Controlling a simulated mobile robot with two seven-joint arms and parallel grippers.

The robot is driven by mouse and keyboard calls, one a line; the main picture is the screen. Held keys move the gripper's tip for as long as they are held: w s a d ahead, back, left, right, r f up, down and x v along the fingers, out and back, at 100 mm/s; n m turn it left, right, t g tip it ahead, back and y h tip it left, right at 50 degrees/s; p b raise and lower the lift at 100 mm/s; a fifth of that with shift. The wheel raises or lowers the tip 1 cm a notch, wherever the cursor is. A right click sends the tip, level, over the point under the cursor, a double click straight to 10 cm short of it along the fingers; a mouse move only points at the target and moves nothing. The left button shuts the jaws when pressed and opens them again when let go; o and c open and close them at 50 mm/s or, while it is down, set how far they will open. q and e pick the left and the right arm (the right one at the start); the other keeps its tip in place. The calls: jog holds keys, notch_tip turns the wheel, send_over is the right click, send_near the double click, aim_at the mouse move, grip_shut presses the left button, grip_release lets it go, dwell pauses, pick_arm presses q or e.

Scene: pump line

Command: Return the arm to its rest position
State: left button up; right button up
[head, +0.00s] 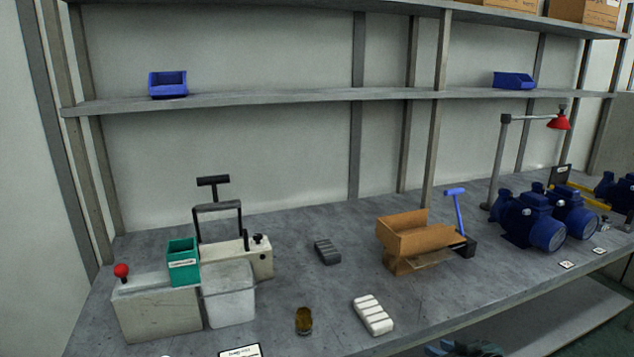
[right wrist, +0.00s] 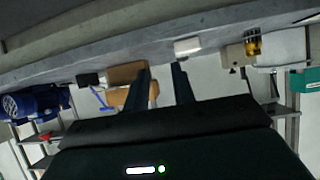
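My right gripper (head: 465,349) shows only in part at the bottom edge of the head view, in front of the workbench's front edge. In the right wrist view its two dark fingers (right wrist: 162,75) stand apart with nothing held between them. That view appears upside down, with the bench things beyond the fingers. My left gripper is not in view.
The workbench (head: 290,285) holds a white ribbed block (head: 373,315), an amber jar (head: 304,320), a cardboard carton (head: 405,232), a dark block (head: 327,251), a green bin (head: 183,262) and blue pumps (head: 530,219).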

jog(key=s+a+f+p, duration=0.1)
jog(key=s+a+f, duration=0.3)
jog(key=s, duration=0.8)
jog(key=s+a+f+g+p, duration=0.1)
jog(key=s+a+f, duration=0.3)
jog(key=s, duration=0.8)
jog(key=shift+s+a+m+p, duration=0.35)
jog(key=shift+a+p, duration=0.4)
jog(key=shift+a, duration=0.45)
